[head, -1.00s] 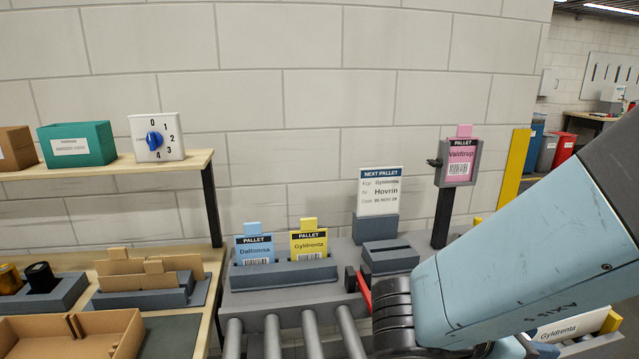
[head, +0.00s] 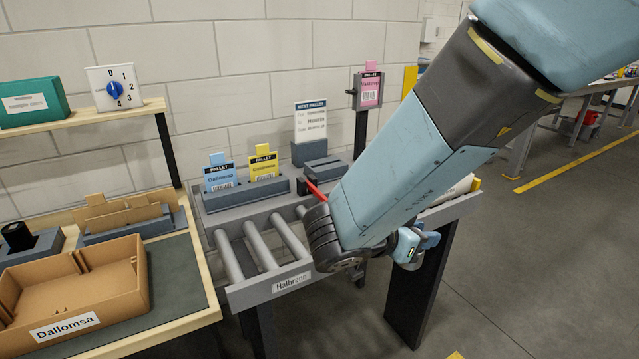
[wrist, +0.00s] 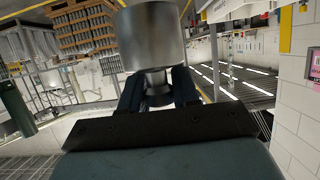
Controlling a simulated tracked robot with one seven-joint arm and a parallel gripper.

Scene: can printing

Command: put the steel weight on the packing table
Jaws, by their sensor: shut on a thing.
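My gripper (wrist: 157,88) is shut on the steel weight (wrist: 155,40) in the wrist view. The weight is a shiny grey cylinder with a narrower lower part between the two dark fingers. In the head view my arm crosses the right half, and the weight and fingers cannot be made out there. The wood-edged table (head: 178,285), which looks like the packing table, is at the lower left, with a dark mat and an open carton (head: 105,297) labelled Dallomsa. My arm is to the right of it, apart from it.
A roller conveyor (head: 262,245) labelled Halbrenn lies between table and arm. Behind it a grey rack (head: 250,192) holds blue and yellow pallet cards. A shelf (head: 85,118) carries a green box and a dial. Bare mat lies right of the carton. Open floor is at right.

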